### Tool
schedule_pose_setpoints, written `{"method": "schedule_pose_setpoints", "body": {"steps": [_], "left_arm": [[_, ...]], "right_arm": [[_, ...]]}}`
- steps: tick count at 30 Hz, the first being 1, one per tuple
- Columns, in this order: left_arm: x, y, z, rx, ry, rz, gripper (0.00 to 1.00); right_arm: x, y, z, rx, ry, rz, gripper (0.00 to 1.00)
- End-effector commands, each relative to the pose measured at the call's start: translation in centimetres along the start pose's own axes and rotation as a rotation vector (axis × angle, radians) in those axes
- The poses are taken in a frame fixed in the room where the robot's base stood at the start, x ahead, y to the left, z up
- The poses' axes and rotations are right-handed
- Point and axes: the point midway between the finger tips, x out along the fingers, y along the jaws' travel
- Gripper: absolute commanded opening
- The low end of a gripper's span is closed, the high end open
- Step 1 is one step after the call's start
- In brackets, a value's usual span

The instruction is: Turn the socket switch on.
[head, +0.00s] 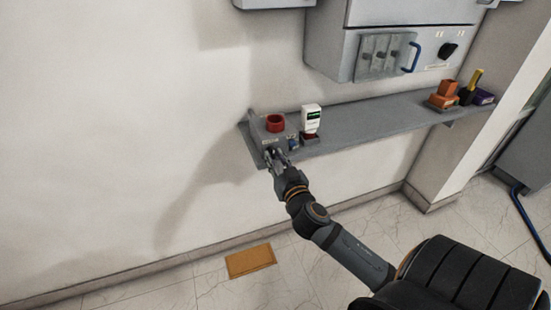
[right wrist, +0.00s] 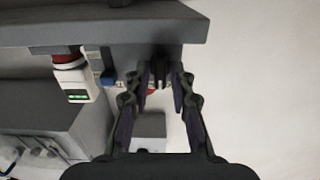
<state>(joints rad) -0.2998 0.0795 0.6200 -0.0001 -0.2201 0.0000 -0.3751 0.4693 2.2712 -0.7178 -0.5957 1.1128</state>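A grey socket box (head: 256,130) stands at the left end of the wall shelf, with a red round socket (head: 275,122) on it. A small blue part (head: 293,144) sits at its right; it also shows in the right wrist view (right wrist: 108,76). My right gripper (head: 271,152) is at the front of the box. In the right wrist view its fingers (right wrist: 165,82) are apart, with a dark part of the box and a bit of red between or behind them. I cannot tell whether they touch it. The switch itself is not clearly visible. My left gripper is out of view.
A white device with a green screen (head: 311,118) stands on the shelf (head: 375,116), right of the box. Orange blocks (head: 446,94) and a yellow-handled tool (head: 475,79) are farther right. A grey cabinet (head: 335,50) hangs above. An orange plate (head: 250,261) lies on the floor.

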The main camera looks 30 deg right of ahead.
Motion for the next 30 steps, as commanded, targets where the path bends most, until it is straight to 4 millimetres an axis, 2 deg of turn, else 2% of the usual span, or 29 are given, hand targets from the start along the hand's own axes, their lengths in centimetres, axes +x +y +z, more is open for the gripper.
{"method": "schedule_pose_setpoints", "body": {"steps": [5,12,16,20,30], "left_arm": [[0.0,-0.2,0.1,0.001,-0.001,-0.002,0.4],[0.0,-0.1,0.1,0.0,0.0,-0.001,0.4],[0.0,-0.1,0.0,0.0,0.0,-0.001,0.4],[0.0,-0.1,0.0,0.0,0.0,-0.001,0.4],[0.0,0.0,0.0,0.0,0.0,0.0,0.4]], "right_arm": [[-0.8,0.0,0.1,-0.002,-0.002,-0.001,0.23],[-5.3,-0.1,0.1,-0.003,-0.003,-0.003,0.23],[-6.9,0.0,0.1,-0.002,-0.003,-0.001,0.23],[-7.5,0.0,0.0,0.0,-0.001,0.0,0.23],[-7.5,0.0,0.0,0.0,0.0,0.0,0.23]]}}
